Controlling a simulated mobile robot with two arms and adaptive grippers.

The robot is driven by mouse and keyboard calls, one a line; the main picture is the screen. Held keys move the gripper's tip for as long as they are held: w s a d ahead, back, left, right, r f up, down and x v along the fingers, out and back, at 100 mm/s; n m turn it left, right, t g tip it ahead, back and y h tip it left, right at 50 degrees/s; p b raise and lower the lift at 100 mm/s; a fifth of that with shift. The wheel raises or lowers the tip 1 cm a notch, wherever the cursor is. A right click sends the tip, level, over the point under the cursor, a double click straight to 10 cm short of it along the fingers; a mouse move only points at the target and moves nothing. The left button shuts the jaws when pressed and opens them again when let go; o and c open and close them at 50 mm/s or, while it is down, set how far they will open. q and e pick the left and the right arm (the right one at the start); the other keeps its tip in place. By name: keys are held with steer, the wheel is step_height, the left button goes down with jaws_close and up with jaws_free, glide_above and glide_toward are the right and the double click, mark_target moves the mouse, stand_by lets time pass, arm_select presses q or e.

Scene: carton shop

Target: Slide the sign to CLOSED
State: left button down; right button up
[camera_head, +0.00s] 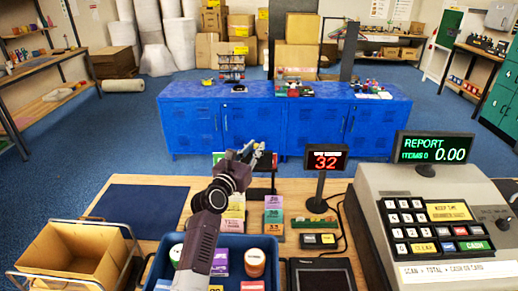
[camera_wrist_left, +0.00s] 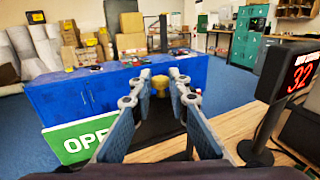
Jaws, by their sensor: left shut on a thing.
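The sign (camera_wrist_left: 82,138) shows a green face with white letters reading "OPE" in the left wrist view; the rest is hidden behind my left gripper's finger. In the head view only a small green piece of the sign (camera_head: 217,158) shows beside the gripper. My left gripper (camera_head: 257,154) is at the far edge of the counter, at the sign's right part. In the wrist view its fingers (camera_wrist_left: 160,88) are closed on a small tan knob (camera_wrist_left: 160,80). A dark panel lies behind and below the fingers. My right gripper is not in view.
A red "32" display (camera_head: 326,161) stands right of the gripper on the counter. A cash register (camera_head: 425,225) is at the right. A blue tray (camera_head: 243,285) with jars and boxes is below the arm. Blue cabinets (camera_head: 260,124) stand beyond the counter, across open floor.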

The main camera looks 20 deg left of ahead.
arm_select(q)
steer(key=s+a, duration=0.2)
steer(key=a, duration=0.7)
steer(key=shift+s, duration=0.3)
steer(key=c, duration=2.1)
jaws_free()
steer(key=shift+a, duration=0.1)
steer(key=shift+o, duration=1.3)
steer(key=shift+s+a, duration=0.1)
steer(key=s+a, duration=0.1)
steer(key=s, duration=1.1)
steer(key=shift+a, duration=0.15)
